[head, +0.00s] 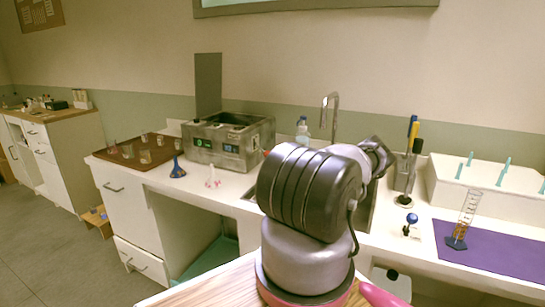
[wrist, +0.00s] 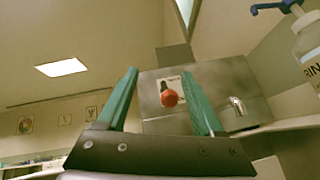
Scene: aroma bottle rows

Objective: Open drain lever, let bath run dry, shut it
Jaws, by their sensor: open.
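The metal bath (head: 228,140) stands on the counter left of the sink, with green digits on its front and a raised lid behind. In the wrist view, the bath's side wall (wrist: 225,82) shows a red-knobbed drain lever (wrist: 169,98) on a pale plate. A small metal spout (wrist: 237,107) sits low on that wall, and I see no water running from it. My gripper (wrist: 160,68) is open, its two teal fingers pointing toward the wall. The red knob appears between them, apart from both. In the head view my arm hides the gripper.
A brown tray (head: 125,152) of small glasses lies left of the bath. A blue flask (head: 177,169) stands in front. A pump bottle (wrist: 308,40) is at the right in the wrist view. The sink tap (head: 331,105) rises behind my arm.

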